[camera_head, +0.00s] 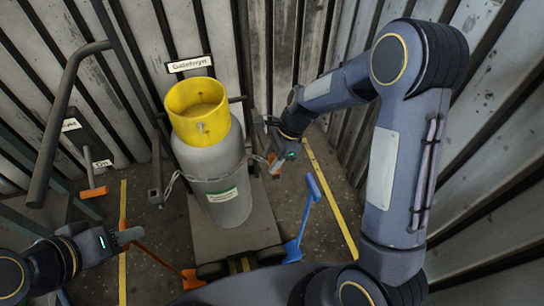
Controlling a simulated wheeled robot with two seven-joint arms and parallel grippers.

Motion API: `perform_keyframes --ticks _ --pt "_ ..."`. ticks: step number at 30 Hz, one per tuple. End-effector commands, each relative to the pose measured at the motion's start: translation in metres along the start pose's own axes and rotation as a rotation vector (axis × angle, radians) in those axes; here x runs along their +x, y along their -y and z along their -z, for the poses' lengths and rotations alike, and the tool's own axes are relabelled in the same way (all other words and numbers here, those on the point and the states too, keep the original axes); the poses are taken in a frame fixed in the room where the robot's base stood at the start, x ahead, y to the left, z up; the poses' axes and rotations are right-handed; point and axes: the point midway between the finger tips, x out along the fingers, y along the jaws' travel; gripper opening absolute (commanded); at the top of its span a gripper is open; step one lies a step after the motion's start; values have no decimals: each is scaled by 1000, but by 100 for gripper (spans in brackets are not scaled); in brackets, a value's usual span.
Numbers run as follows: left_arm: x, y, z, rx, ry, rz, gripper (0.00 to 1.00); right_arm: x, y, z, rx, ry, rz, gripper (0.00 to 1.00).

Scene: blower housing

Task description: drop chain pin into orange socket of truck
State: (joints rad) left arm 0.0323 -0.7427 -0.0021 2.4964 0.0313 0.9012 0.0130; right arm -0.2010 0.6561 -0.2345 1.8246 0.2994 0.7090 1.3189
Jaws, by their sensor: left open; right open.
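A grey gas cylinder (215,170) with a yellow collar (197,108) stands upright on the truck (222,246). A chain (213,180) crosses the cylinder's front from left to right. A small orange part (274,163) sits at the chain's right end, beside the cylinder. I cannot tell whether this part is the socket or the pin. My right gripper (276,159) is open, close to that part; its fingers partly hide it, and contact is unclear. My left gripper (131,236) is open and empty at the lower left, apart from the cylinder and chain.
A blue bar (304,217) and an orange bar (160,259) flank the truck. A grey bent rail (55,125) stands at the left, near an orange-tipped lever (94,191). Corrugated walls (490,130) close in. Yellow strips (331,200) mark the floor.

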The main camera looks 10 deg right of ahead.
Motion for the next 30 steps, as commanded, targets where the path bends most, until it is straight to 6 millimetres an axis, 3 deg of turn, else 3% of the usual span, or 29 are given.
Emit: perform_keyframes --ticks 5,15,26,30 --pt "-5 -2 2 0 0 0 42 -17 1 -1 0 0 3 42" --pt "-16 -8 8 0 0 0 42 -71 1 -1 0 0 4 42" --pt "-17 -8 9 0 0 0 42 -79 0 0 -4 1 2 42" --pt "-17 -8 9 0 0 0 42 -101 -11 -1 -87 16 38 42"
